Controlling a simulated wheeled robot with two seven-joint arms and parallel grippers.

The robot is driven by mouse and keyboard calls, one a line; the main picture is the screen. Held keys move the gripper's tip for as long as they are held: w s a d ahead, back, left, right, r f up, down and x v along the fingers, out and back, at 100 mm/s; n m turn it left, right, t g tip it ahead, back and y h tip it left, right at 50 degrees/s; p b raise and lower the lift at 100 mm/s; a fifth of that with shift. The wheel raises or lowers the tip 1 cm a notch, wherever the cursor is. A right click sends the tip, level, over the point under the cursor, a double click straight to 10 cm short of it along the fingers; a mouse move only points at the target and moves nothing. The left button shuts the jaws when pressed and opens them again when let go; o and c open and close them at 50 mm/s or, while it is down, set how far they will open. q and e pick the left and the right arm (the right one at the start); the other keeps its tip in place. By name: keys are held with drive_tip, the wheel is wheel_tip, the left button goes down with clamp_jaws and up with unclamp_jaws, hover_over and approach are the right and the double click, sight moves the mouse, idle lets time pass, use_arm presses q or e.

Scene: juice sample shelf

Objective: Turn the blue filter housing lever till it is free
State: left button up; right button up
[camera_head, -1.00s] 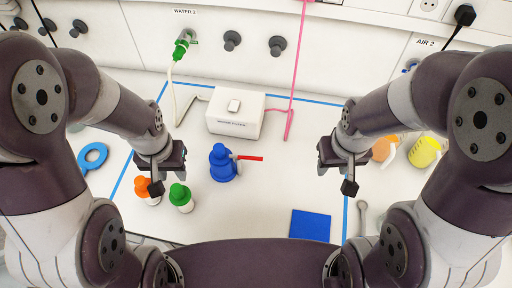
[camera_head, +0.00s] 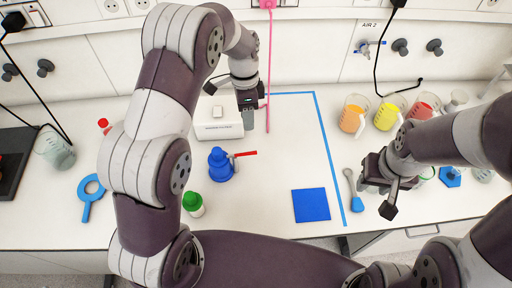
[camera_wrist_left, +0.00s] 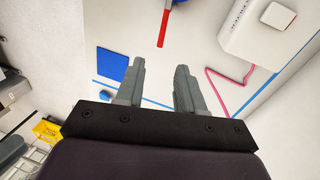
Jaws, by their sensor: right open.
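The blue filter housing (camera_head: 221,165) stands upright on the bench in the middle of the head view. Its red lever (camera_head: 245,154) sticks out to the right; in the left wrist view the lever (camera_wrist_left: 164,27) shows beyond the fingertips, near the top edge. My left gripper (camera_head: 248,120) is behind the lever, beside the white box, fingers pointing down. In the left wrist view its fingers (camera_wrist_left: 159,72) are apart with nothing between them. My right gripper (camera_head: 375,190) is open and empty at the right, away from the housing.
The white water filter box (camera_head: 219,130) stands behind the housing, with a pink hose (camera_head: 268,80) at its right. A green-capped bottle (camera_head: 193,204) stands front left. A blue square (camera_head: 311,205) lies front right. Several jugs, including an orange one (camera_head: 350,120), stand far right.

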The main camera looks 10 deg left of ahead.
use_arm(q)
drive_tip(key=b, duration=0.5)
approach(242, 154)
drive_tip(key=w+d+f, duration=0.1)
drive_tip(key=d, duration=0.1)
wheel_tip(242, 154, down, 7)
drive_tip(key=s+p, duration=0.1)
drive_tip(key=p, duration=0.3)
drive_tip(key=shift+d, duration=0.4)
drive_tip(key=shift+r, duration=0.2)
clamp_jaws()
